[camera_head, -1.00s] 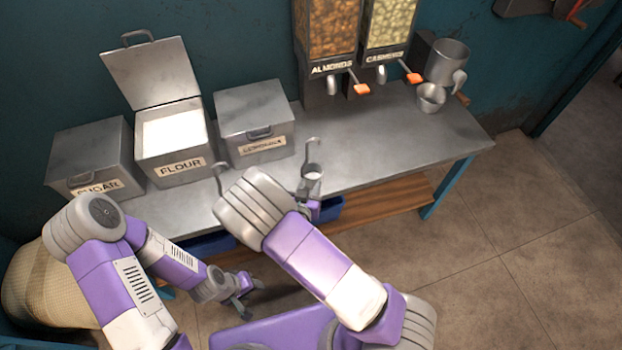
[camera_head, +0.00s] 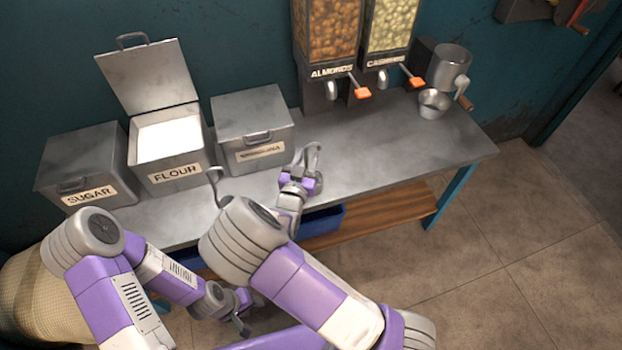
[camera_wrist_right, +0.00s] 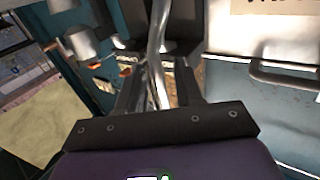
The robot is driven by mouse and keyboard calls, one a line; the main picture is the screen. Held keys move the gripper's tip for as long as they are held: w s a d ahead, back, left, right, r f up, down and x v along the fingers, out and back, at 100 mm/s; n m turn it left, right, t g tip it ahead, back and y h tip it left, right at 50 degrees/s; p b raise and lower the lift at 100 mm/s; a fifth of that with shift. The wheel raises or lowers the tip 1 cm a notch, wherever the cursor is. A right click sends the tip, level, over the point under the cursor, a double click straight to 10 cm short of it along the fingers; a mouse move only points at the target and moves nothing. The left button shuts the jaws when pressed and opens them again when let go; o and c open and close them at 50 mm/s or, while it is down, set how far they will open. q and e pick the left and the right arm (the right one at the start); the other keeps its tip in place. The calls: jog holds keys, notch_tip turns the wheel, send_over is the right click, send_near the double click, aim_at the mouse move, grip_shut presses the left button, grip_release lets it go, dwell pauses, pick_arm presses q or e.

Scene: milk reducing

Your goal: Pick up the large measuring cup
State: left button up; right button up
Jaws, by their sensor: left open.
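A metal measuring cup with a tall hooked handle (camera_head: 314,152) stands near the table's front edge in the head view. Its bowl is mostly hidden by my right gripper (camera_head: 301,180). In the right wrist view the shiny handle (camera_wrist_right: 157,45) runs between the two dark fingers of my right gripper (camera_wrist_right: 160,90). The fingers stand apart; whether they press on the handle I cannot tell. A second hooked handle (camera_head: 214,178) rises further left, its lower part hidden by my right arm. I cannot tell which cup is larger. My left gripper (camera_head: 242,318) hangs open and empty below the table front.
Sugar (camera_head: 85,165), open flour (camera_head: 170,175) and a third lidded bin (camera_head: 255,120) stand at the back left. Almond and cashew dispensers (camera_head: 328,50) stand behind. A small metal cup (camera_head: 433,103) and a larger metal vessel (camera_head: 450,68) stand at the right. The table right of centre is clear.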

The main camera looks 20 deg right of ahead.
grip_shut()
